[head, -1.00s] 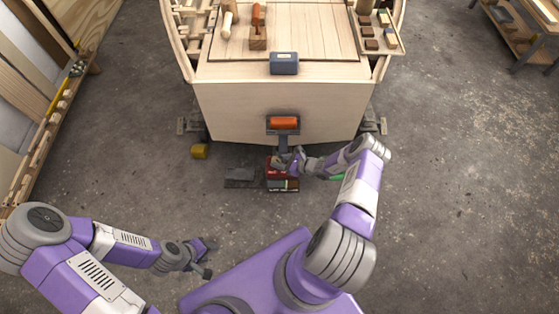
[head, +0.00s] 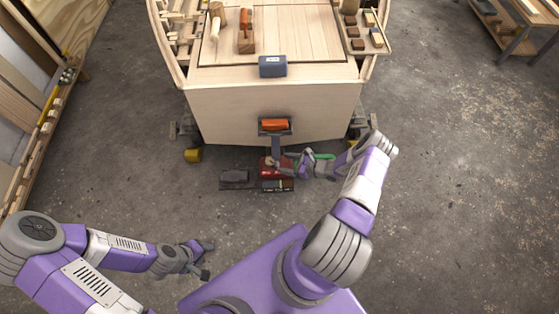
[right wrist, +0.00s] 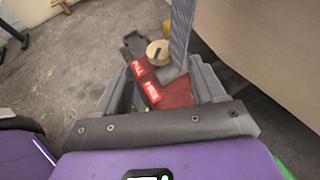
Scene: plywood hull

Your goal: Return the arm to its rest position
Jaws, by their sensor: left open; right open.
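My right arm reaches forward over the floor at the foot of the hull in the head view. Its gripper (head: 285,163) is open, close to a red box (head: 268,173). In the right wrist view the open fingers (right wrist: 163,88) stand on either side of the red box (right wrist: 178,96), which has glowing labels; I cannot tell whether they touch it. A grey strip and a round tan knob (right wrist: 158,52) show at the box. My left gripper (head: 207,260) is open and empty over the bare floor at lower left.
The plywood hull (head: 270,112) stands ahead, with an orange roller-like piece (head: 274,125) on its face. A dark flat tray (head: 233,183) lies left of the red box. A yellow cylinder (head: 193,155) stands by the hull. The floor (head: 460,210) to the right is clear.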

